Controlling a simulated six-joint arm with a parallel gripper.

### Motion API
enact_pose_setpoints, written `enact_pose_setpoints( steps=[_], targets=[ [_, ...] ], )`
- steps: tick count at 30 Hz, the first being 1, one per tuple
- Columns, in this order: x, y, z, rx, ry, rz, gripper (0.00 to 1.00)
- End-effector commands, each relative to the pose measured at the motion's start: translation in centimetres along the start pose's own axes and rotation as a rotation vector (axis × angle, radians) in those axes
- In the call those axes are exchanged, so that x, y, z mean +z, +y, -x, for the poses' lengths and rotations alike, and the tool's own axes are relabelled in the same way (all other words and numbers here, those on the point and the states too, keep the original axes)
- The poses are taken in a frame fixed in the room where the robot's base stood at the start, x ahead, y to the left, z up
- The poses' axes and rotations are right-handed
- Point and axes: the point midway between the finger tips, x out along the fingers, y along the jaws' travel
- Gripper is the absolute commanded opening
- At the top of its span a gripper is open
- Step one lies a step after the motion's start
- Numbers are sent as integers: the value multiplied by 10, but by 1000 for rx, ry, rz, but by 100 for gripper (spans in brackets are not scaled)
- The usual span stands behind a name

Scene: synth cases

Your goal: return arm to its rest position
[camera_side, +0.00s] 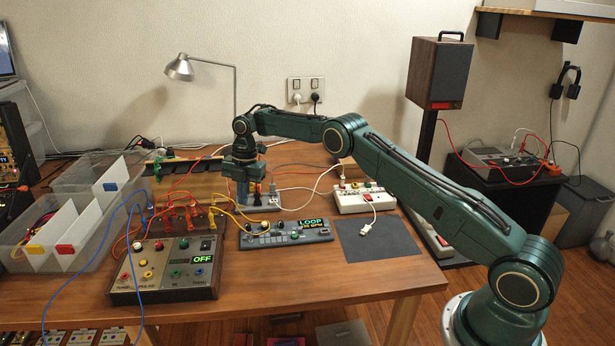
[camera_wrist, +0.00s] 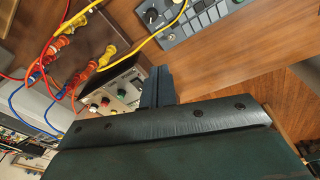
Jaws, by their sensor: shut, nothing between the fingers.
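My green arm reaches from its base at the right front across to the left, over the wooden table (camera_side: 290,285). My gripper (camera_side: 243,196) points down behind the grey console with the lit LOOP display (camera_side: 268,240). Its fingers look closed, with nothing seen between them. In the wrist view the dark fingers (camera_wrist: 158,86) are together beyond the gripper body. Cables hang close around the gripper in the side view; I cannot tell whether any touches it.
A control box reading OFF (camera_side: 165,285) stands at the front left with blue, red and yellow cables. A clear divided bin (camera_side: 95,248) is at the left. A desk lamp (camera_side: 180,68) stands behind my gripper. A dark mat (camera_side: 390,246) holds a white plug (camera_side: 366,229). A tall speaker (camera_side: 439,72) stands behind my arm.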

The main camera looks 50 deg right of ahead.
Motion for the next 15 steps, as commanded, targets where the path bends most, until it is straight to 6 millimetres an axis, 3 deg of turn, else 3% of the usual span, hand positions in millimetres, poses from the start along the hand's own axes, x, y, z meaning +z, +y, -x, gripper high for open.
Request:
enact_pose_setpoints(
  steps=[8, 15],
  targets=[
    [-1, 0, 3, 3, -1, -7, 0],
    [-11, 1, 33, 21, -11, -83, 0]
  ],
)
